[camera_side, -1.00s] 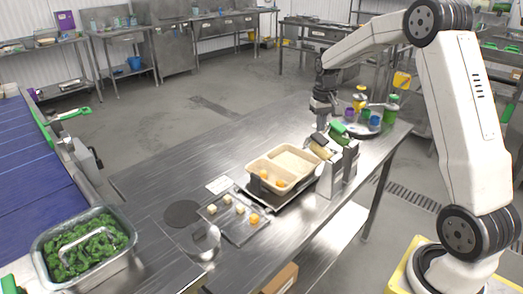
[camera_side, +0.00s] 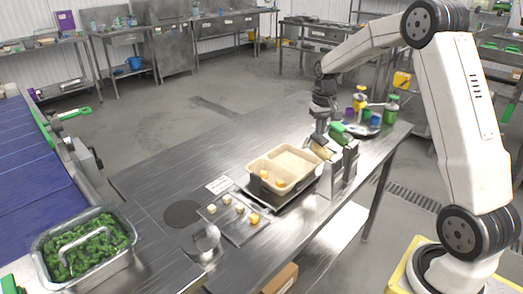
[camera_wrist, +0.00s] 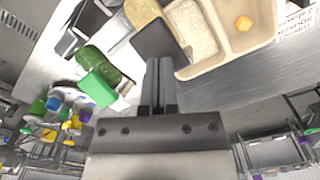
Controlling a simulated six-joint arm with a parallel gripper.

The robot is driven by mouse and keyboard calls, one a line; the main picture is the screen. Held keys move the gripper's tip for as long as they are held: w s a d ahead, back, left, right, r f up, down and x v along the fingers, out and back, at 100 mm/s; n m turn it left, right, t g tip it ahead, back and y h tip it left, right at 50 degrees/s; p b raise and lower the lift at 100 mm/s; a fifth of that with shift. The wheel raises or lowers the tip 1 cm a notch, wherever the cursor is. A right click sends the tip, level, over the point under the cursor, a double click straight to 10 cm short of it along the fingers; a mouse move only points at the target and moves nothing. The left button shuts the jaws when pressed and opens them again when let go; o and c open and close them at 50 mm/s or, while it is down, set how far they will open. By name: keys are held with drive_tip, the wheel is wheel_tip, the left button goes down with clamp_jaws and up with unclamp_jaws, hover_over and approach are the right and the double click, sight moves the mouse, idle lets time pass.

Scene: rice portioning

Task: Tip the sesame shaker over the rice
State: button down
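A tan shaker (camera_wrist: 143,12) with a dark square cap (camera_wrist: 160,42) leans in a metal stand; it also shows in the side view (camera_side: 325,151). A green shaker (camera_wrist: 90,58) with a bright green cap is beside it. My gripper (camera_wrist: 160,62) has its fingers close together, with the tips by the dark cap. I cannot tell if they touch it, and no held object is clear. In the side view my gripper (camera_side: 320,138) is just above the stand. The cream tray (camera_side: 262,161) holds rice (camera_wrist: 192,32) in one compartment and orange cubes in another.
The metal stand (camera_side: 349,171) is right of the tray. A dark round plate with several coloured bottles (camera_side: 363,118) is behind it. A flat board (camera_side: 238,229) with several small cubes lies in front. A tub of greens (camera_side: 88,248) stands at the front left. The left-middle tabletop is clear.

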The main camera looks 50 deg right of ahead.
sight(314, 140)
drive_tip(key=shift+f, duration=0.5)
drive_tip(key=shift+w+f, duration=0.3)
drive_tip(key=shift+f, duration=0.45)
drive_tip(key=shift+w+f, duration=0.25)
drive_tip(key=shift+f, duration=0.5)
drive_tip(key=shift+w+f, duration=0.3)
drive_tip(key=shift+f, duration=0.45)
drive_tip(key=shift+r, duration=0.2)
drive_tip(key=shift+s+r, duration=0.3)
drive_tip(key=shift+r, duration=0.75)
drive_tip(key=shift+s+r, duration=0.25)
drive_tip(key=shift+r, duration=0.8)
drive_tip(key=shift+s+r, duration=0.3)
drive_tip(key=shift+r, duration=0.75)
wheel_tip(314, 140, up, 7)
drive_tip(key=shift+f, duration=0.2)
drive_tip(key=shift+f, duration=0.15)
drive_tip(key=shift+f, duration=3.15)
